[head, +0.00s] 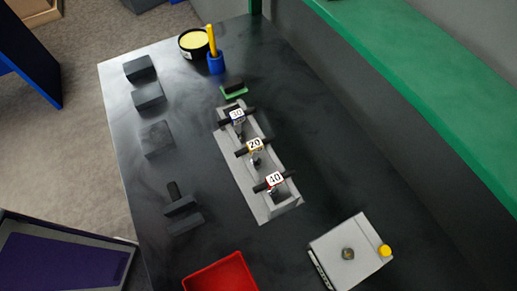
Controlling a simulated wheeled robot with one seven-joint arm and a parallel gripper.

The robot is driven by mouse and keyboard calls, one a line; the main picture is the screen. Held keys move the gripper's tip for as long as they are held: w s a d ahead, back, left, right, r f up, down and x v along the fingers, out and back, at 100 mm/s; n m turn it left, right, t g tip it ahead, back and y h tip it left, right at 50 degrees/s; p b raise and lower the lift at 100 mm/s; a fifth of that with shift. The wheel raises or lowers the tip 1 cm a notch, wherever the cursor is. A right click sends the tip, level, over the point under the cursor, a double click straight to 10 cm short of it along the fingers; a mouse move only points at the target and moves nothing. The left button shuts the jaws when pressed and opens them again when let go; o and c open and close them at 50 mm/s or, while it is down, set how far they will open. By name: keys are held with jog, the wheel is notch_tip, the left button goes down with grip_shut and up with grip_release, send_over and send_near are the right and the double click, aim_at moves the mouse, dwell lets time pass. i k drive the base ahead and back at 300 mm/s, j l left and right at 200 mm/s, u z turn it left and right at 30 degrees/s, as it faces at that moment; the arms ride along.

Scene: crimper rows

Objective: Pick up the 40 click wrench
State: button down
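The 40 click wrench (272,184) rests in the grey rack (289,211), nearest the rack's lower end. It has a dark handle lying across the rack, a white tag reading 40 and a bit of red below the tag. The 20 wrench (255,149), with a yellow mark, sits in the middle of the same rack. The 30 wrench (236,118), with a blue mark, sits at the upper end. My gripper is not in view.
A red bin (221,275) and a grey box with a yellow knob (350,250) stand near the front. Several dark blocks (148,96) line the left side. A black bowl (193,44) and blue cup (216,65) stand at the back. The black table is bare between rack and blocks.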

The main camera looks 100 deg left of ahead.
aim_at(275, 180)
jog(key=k+u, duration=0.2)
jog(key=u, duration=0.2)
jog(key=k+u, duration=0.2)
jog(key=u, duration=0.25)
jog(key=k+u, duration=0.2)
jog(key=u, duration=0.2)
jog(key=k+j, duration=0.1)
jog(key=i+u, duration=0.15)
jog(key=u, duration=0.65)
jog(key=i+l+u, duration=0.1)
jog(key=i+l, duration=0.2)
jog(key=i, duration=0.15)
